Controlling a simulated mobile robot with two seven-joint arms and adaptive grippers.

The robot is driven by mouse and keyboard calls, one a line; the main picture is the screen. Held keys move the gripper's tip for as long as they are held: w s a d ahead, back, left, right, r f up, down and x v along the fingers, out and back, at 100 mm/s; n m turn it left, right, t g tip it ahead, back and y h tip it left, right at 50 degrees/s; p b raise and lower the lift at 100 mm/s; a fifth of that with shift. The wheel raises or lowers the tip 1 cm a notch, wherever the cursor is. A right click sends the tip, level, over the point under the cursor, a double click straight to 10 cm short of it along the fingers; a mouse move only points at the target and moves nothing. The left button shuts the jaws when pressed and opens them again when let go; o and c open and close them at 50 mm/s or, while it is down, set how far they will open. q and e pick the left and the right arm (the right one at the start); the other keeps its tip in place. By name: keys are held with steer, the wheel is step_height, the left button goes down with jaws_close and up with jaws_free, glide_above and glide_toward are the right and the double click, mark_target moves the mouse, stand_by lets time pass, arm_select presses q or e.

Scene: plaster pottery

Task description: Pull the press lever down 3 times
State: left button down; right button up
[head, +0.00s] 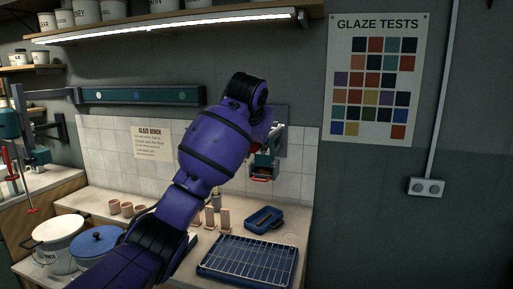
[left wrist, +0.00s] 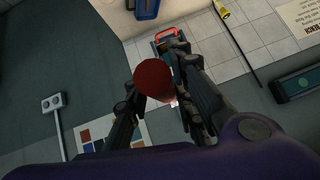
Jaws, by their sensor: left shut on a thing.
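The press (head: 272,146) is a small teal device on a grey plate on the wall, partly covered by my left arm in the head view. A red and blue part sits at its lower end. In the left wrist view the round red knob of the press lever (left wrist: 154,76) is between the fingers of my left gripper (left wrist: 157,88), which is shut on it. A blue part of the press with a red edge (left wrist: 166,38) shows beyond the knob. In the head view my arm hides the lever and most of the gripper. My right gripper is not in view.
The bench below holds a wire rack tray (head: 248,262), a blue dish (head: 263,220), test tiles (head: 224,217), small clay cups (head: 127,209) and a blue-lidded pot (head: 97,240). A lit shelf (head: 160,24) hangs above.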

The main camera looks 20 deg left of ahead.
arm_select(q)
steer(key=c, duration=1.6)
jaws_free()
steer(key=shift+r, duration=0.5)
steer(key=shift+c, duration=0.2)
steer(key=shift+o, duration=0.8)
steer(key=shift+f, duration=0.2)
steer(key=v, duration=1.2)
steer(key=shift+d, duration=0.15)
